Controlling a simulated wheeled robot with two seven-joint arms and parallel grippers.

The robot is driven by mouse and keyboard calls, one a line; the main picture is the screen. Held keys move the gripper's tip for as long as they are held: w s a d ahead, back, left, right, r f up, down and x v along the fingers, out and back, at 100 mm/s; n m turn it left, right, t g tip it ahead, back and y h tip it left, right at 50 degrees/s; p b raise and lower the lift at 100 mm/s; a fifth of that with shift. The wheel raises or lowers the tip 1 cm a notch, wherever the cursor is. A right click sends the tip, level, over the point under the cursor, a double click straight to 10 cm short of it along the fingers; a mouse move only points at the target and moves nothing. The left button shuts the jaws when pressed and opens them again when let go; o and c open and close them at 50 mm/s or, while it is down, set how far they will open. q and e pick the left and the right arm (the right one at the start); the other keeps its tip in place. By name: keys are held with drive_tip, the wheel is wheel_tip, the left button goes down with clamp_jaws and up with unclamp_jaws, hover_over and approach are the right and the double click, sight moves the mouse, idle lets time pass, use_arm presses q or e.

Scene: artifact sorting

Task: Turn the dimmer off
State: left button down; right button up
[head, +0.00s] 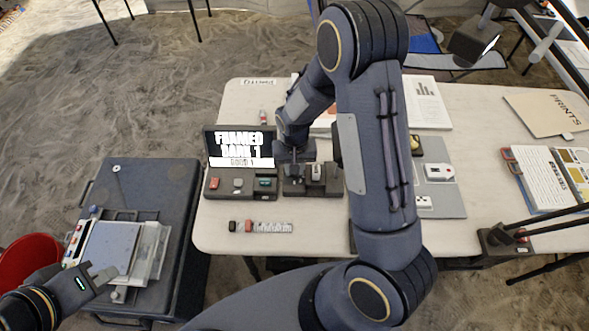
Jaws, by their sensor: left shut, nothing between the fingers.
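A dark control box (240,183) with red, grey and teal buttons stands on the table's left part, below a lit screen (239,148) with white lettering. Beside it is a second dark box (324,190) with a pale control on top. I cannot tell surely if this is the dimmer, or its setting. My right gripper (295,160) points down at this second box, over its left part. Its fingertips are small and dark, so contact and opening are unclear. My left gripper (108,273) is shut and empty at the lower left, by the cart.
A dark cart (152,180) with a clear-sided device (112,245) stands left of the white table (480,110). A grey board (440,200) with switches lies right of my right arm. A folder (545,112) and papers lie at right. A red bin (25,258) is far left.

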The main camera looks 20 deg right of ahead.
drive_tip(key=shift+n, duration=0.6)
drive_tip(key=shift+b, duration=0.3)
drive_tip(key=o, duration=1)
wheel_tip(320, 180, up, 7)
drive_tip(key=shift+f, duration=0.1)
drive_tip(key=shift+r, duration=0.55)
